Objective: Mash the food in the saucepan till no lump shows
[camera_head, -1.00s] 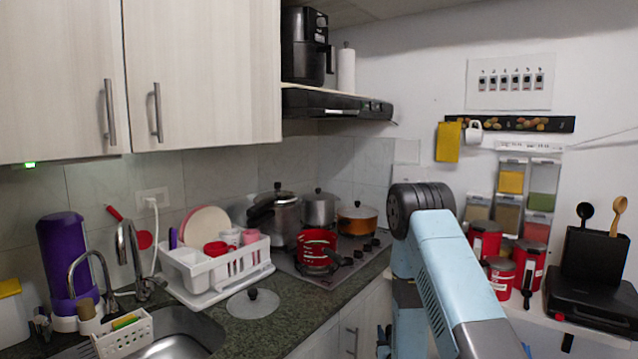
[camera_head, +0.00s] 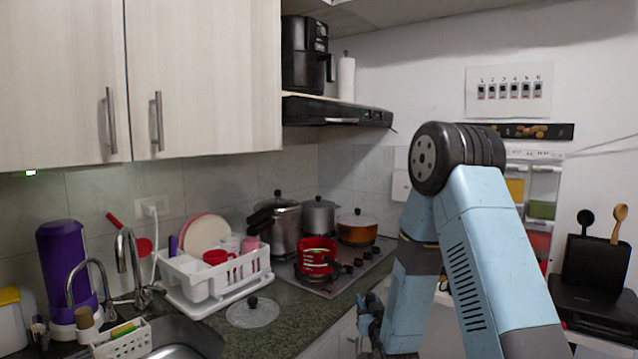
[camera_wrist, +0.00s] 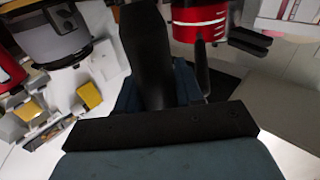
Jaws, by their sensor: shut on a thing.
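The red saucepan (camera_head: 317,250) stands on the hob, with dark handles showing at its front and side. Its inside and any food are hidden by the wall and the viewing angle. My gripper (camera_head: 369,320) is low, below and right of the saucepan, in front of the counter's edge, partly hidden by my arm. In the wrist view my gripper (camera_wrist: 160,88) is shut on a dark, long handle-like thing (camera_wrist: 147,45). I cannot tell what tool it is; its far end is out of view.
A steel pressure cooker (camera_head: 277,230), a steel pot (camera_head: 319,215) and an orange pot (camera_head: 357,228) stand around the saucepan. A glass lid (camera_head: 252,313) lies on the counter. A white dish rack (camera_head: 210,283) stands left. A black appliance (camera_head: 597,300) is at right.

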